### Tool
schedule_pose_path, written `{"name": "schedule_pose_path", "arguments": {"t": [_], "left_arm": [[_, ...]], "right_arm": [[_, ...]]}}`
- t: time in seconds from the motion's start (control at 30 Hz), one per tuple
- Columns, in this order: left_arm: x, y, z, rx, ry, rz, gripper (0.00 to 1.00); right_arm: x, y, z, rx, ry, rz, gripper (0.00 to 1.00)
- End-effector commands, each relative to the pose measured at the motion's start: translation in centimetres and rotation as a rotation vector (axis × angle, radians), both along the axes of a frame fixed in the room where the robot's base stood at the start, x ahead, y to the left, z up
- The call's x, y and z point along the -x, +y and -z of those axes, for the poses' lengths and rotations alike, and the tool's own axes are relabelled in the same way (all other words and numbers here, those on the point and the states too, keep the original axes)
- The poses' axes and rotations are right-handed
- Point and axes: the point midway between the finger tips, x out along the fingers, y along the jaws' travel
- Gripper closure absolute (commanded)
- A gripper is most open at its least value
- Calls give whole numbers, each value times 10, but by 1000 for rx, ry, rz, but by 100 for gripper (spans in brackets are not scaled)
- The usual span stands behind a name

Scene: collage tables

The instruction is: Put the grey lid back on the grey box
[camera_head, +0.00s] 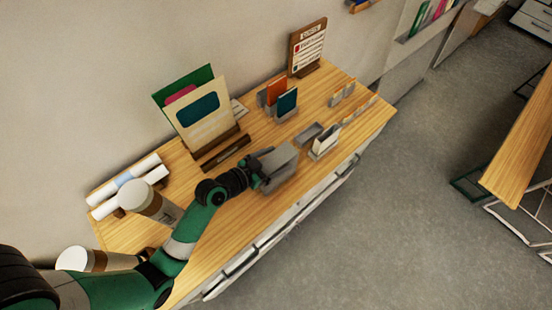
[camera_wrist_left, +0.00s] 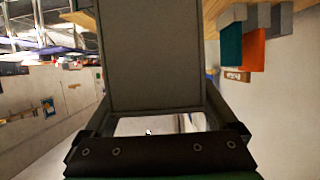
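My left gripper (camera_head: 264,168) reaches in from the left over the front half of the wooden table. It is shut on a flat grey panel, which looks like the grey lid (camera_head: 281,166). In the left wrist view the lid (camera_wrist_left: 152,55) stands up large between the two fingers (camera_wrist_left: 160,118) and hides much of what lies beyond. A small low grey container (camera_head: 307,134), which looks like the grey box, sits to the right of the lid; its inside is hard to make out. My right gripper is not in view.
Beside the grey container stands a small holder with white cards (camera_head: 326,142). Behind are orange and teal books (camera_head: 287,102), a menu-like board (camera_head: 306,48) and a large folder stand (camera_head: 205,115). The table's front edge is close.

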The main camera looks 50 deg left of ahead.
Motion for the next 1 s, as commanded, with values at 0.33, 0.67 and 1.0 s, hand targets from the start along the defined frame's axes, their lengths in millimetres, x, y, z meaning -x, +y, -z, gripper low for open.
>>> {"name": "schedule_pose_path", "arguments": {"t": [0.33,0.67,1.0], "left_arm": [[6,1,-2,1,1,-1,0],[59,2,-24,1,1,-4,0],[70,2,-29,0,0,0,0]], "right_arm": [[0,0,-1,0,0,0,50],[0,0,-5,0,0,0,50],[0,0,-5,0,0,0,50]]}}
